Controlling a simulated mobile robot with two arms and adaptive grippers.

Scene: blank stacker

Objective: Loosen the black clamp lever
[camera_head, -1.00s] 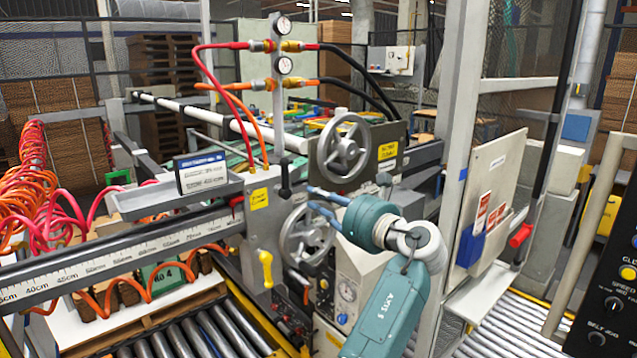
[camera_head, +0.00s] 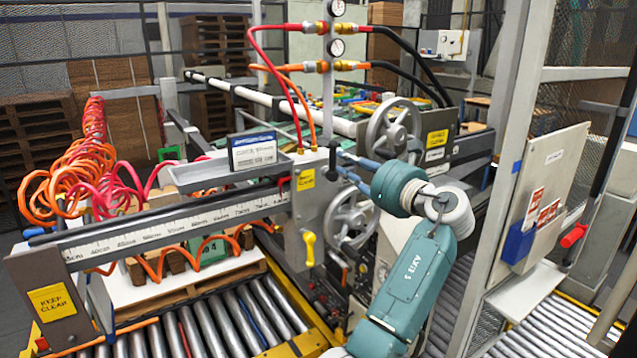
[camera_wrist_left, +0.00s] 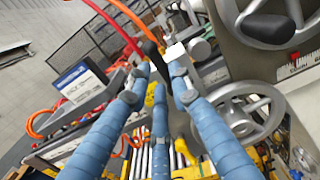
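The black clamp lever (camera_head: 333,157) stands upright on the grey carriage beside the ruler beam, just right of the yellow label. My left gripper (camera_head: 346,165) reaches in from the right, its blue fingertips at the lever and overlapping it in the head view. In the left wrist view the lever (camera_wrist_left: 152,54) shows between the spread tips of the gripper (camera_wrist_left: 157,75), one finger on each side and a third below. The fingers look open; I cannot tell whether any touches the lever. My right gripper is in neither view.
A silver handwheel (camera_head: 352,221) is just below my left gripper, and another handwheel (camera_head: 393,128) is behind it. Red and orange hoses (camera_head: 291,88) rise close by. A display box (camera_head: 252,150) sits left of the lever.

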